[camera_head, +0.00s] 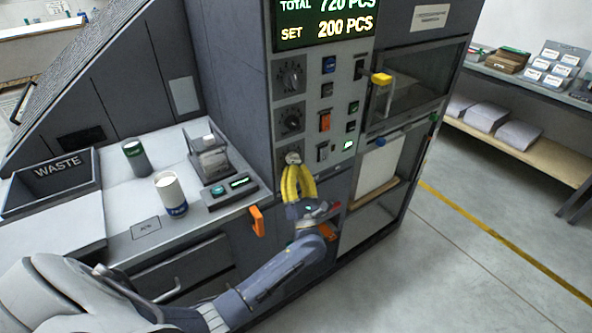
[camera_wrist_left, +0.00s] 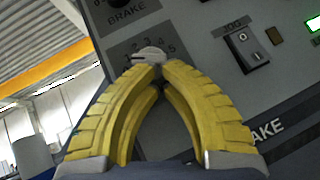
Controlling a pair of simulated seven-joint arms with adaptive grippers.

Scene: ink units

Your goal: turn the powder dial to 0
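My left gripper (camera_head: 292,168) has its yellow fingers at the lowest of three dials on the front panel of the grey machine. In the left wrist view the fingertips (camera_wrist_left: 152,70) close in on both sides of the small grey dial knob (camera_wrist_left: 150,53) and seem to touch it. Printed numbers, with 2 to 5 readable, curve around the knob; the fingers hide the rest of the scale. No powder label can be read. The middle dial (camera_head: 291,119) and top dial (camera_head: 291,77) are dark and untouched. My right gripper is not in view.
A lit display (camera_head: 325,22) tops the panel. Switches (camera_head: 325,121) and small buttons sit right of the dials. An orange handle (camera_head: 257,221) juts out below left. The left counter holds a white canister (camera_head: 171,194), a dark canister (camera_head: 136,157) and a waste bin (camera_head: 50,190).

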